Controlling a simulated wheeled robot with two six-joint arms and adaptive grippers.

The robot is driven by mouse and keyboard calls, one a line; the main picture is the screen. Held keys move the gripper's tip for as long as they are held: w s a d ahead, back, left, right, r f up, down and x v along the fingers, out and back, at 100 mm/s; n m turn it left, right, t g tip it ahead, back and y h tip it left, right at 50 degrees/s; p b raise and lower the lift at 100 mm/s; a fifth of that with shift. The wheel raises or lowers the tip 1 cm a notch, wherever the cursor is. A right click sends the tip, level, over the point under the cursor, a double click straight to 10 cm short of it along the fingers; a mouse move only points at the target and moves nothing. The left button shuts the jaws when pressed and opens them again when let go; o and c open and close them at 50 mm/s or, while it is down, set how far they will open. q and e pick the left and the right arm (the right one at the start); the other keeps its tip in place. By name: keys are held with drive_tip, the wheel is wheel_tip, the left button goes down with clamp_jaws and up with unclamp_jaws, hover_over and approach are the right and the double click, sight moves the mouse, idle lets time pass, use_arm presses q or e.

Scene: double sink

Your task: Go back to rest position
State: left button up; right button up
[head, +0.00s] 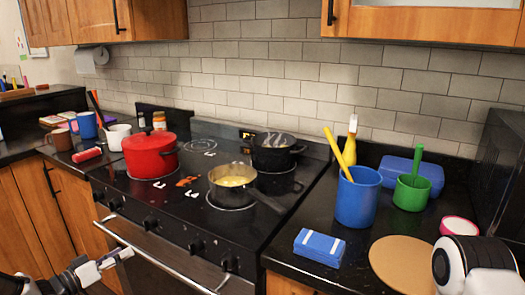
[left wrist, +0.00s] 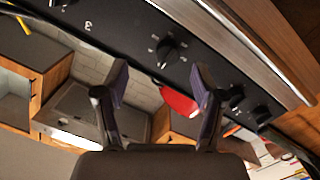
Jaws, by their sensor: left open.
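My left gripper (head: 108,262) is low at the bottom left of the head view, in front of the stove and below its top edge. In the left wrist view its two fingers (left wrist: 160,85) are spread apart with nothing held between them. The black stove front with its knobs (left wrist: 168,48) fills the upper part of that view. A white and black link of my right arm shows at the bottom right of the head view, but the right gripper is not visible.
The oven handle (head: 155,258) runs close to the left gripper. On the stove stand a red pot (head: 150,154), a pan with yellow food (head: 233,182) and a black pot (head: 275,155). A blue container (head: 357,198), green cup (head: 411,193) and round board (head: 402,262) crowd the right counter.

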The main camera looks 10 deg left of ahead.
use_arm(q)
drive_tip(key=s+d+f+g+p, duration=0.1)
drive_tip(key=s+d+f+g, duration=0.2)
drive_tip(key=d, duration=0.7)
drive_tip(key=s+d+f+g+p, duration=0.2)
drive_tip(key=d+f, duration=0.4)
drive_tip(key=d, duration=0.3)
drive_tip(key=s+d+f+g+y, duration=0.2)
drive_tip(key=s+d+f+g, duration=0.2)
drive_tip(key=s+d+f, duration=0.45)
drive_tip(key=s+a+g+y, duration=0.2)
drive_tip(key=s+a+g, duration=0.1)
drive_tip(key=s, duration=0.8)
drive_tip(key=s+a+g+y+p, duration=0.1)
drive_tip(key=s+a+g+y, duration=0.1)
drive_tip(key=s, duration=0.9)
drive_tip(key=shift+a+f+g+y, duration=0.25)
drive_tip(key=shift+a+g+y, duration=0.15)
drive_tip(key=shift+g+y, duration=0.35)
